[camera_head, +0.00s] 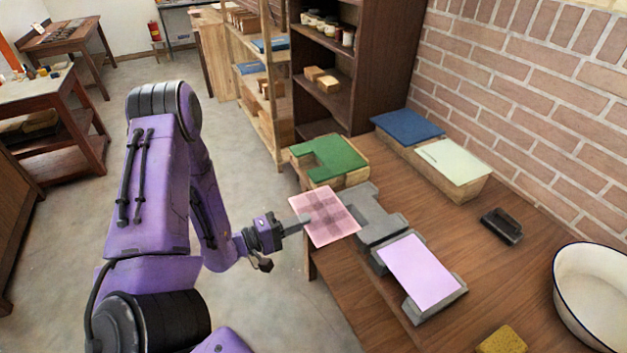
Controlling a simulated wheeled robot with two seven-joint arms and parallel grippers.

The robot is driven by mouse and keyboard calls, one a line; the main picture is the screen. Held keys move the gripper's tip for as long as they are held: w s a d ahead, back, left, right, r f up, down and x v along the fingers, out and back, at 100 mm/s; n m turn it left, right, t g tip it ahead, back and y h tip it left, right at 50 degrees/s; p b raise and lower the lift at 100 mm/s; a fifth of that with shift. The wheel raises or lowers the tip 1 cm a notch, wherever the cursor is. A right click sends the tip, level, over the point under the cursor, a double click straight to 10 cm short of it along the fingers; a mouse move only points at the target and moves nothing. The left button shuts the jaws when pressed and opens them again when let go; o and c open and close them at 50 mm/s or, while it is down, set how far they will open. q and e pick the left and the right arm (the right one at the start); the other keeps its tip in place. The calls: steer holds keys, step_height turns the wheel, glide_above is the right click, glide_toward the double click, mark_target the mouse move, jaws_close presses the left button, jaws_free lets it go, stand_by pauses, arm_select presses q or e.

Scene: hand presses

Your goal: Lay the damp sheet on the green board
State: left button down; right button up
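A pink sheet with darker crossed bands (328,217), which looks like the damp sheet, is held out flat over the table's left edge. My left gripper (303,219) has its fingertips at the sheet's left edge and looks shut on it. The green board (336,156) lies on a wooden block at the far left end of the table, just beyond the sheet. Its top is bare, with a notch on the left side. My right gripper is not in view.
A grey press (378,222) stands beside the pink sheet, with a lilac sheet (418,268) on its near plate. Blue (408,126) and pale green (457,160) boards lie behind. A black block (502,226), white basin (595,295) and yellow sponge (503,341) are at right.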

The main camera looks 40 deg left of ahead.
arm_select(q)
steer(key=p+v, duration=0.2)
steer(key=v, duration=0.5)
steer(key=shift+s, duration=0.15)
stand_by(0.3)
